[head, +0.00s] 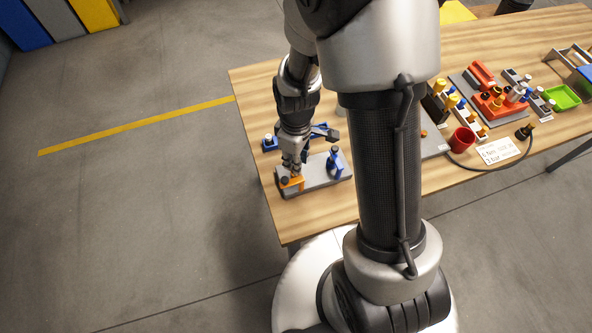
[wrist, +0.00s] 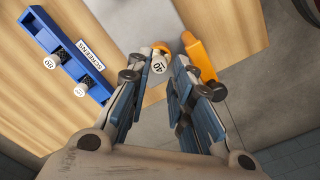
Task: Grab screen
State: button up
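A screen marked "40" (wrist: 158,66) shows between my fingers in the wrist view, close to the left finger and partly hidden. It is beside an orange holder (wrist: 200,58) on a grey plate. The orange holder also shows in the head view (head: 297,184). My gripper (wrist: 177,62) has its two blue-padded fingers apart, with a gap between them; I see no clear grip on the screen. In the head view my gripper (head: 292,170) points down over the plate's left end. A blue rack labelled "SCREENS" (wrist: 50,35) holds two more round-topped screens (wrist: 82,88).
The grey plate (head: 318,178) also carries a blue piece (head: 336,163) at its right. The wooden table's (head: 253,92) left edge is close by. A red cup (head: 461,140), an orange-red fixture, small bottles and a green tray (head: 562,97) stand farther right. My arm hides the table's middle.

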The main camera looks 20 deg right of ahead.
notch_tip(320, 180, down, 3)
jog(key=shift+f+b, duration=0.1)
jog(key=shift+b, duration=0.25)
grip_shut()
jog(key=shift+r, duration=0.25)
